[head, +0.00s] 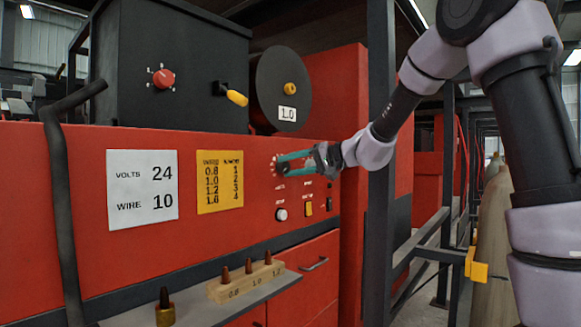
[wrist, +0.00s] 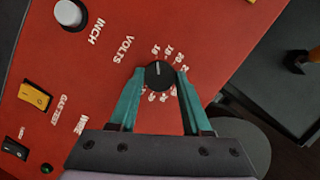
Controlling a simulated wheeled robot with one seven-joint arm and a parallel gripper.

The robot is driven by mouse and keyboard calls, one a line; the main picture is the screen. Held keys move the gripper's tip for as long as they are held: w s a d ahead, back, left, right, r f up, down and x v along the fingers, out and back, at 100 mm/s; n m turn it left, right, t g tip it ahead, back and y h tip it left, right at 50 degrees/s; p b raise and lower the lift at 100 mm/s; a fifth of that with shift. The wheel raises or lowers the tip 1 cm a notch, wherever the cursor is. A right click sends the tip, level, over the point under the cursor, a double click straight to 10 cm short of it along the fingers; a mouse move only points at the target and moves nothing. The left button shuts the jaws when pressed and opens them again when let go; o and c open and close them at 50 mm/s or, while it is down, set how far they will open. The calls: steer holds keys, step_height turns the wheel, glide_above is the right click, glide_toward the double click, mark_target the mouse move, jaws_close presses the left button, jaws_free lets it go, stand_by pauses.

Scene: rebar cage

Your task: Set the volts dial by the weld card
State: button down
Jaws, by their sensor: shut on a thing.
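The white weld card (head: 142,204) on the red panel reads VOLTS 24 and WIRE 10, with any decimal point too small to tell. The volts dial (wrist: 159,74) is a small black round knob with a white mark, ringed by white numbers. Its mark points up in the wrist view, near the 16. My gripper (wrist: 160,77) has its teal fingers shut on the dial, one on each side.
A yellow wire chart (head: 220,182) is beside the card. Below the dial are a white inch button (head: 281,214) and yellow switch (head: 309,208). A shelf (head: 205,300) holds a wooden tip block (head: 246,281). A black spool (head: 284,88) is above; a dark post (head: 380,190) stands right.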

steer(key=m, duration=0.1)
steer(key=m+y, duration=0.1)
steer(key=m, duration=0.1)
steer(key=m+y, duration=0.1)
steer(key=m, duration=0.1)
steer(key=shift+w+d+f, duration=0.1)
steer(key=shift+f, duration=0.15)
steer(key=m+y, duration=0.1)
steer(key=m, duration=0.4)
steer(key=shift+f, duration=0.2)
steer(key=m+t, duration=0.1)
steer(key=m, duration=0.2)
steer(key=m+t+y, duration=0.1)
steer(key=m, duration=0.3)
steer(key=shift+f+m+t, duration=0.15)
steer(key=shift+m+t, duration=0.15)
steer(key=m+t, duration=0.1)
steer(key=m, duration=0.2)
steer(key=m+t, duration=0.1)
steer(key=m, duration=0.2)
steer(key=shift+s+a+f+m+t, duration=0.1)
steer(key=shift+s+a+m+t, duration=0.1)
steer(key=shift+m+t, duration=0.15)
steer(key=shift+m+h, duration=0.25)
steer(key=shift+h, duration=0.05)
steer(key=shift+c, duration=1.8)
jaws_free()
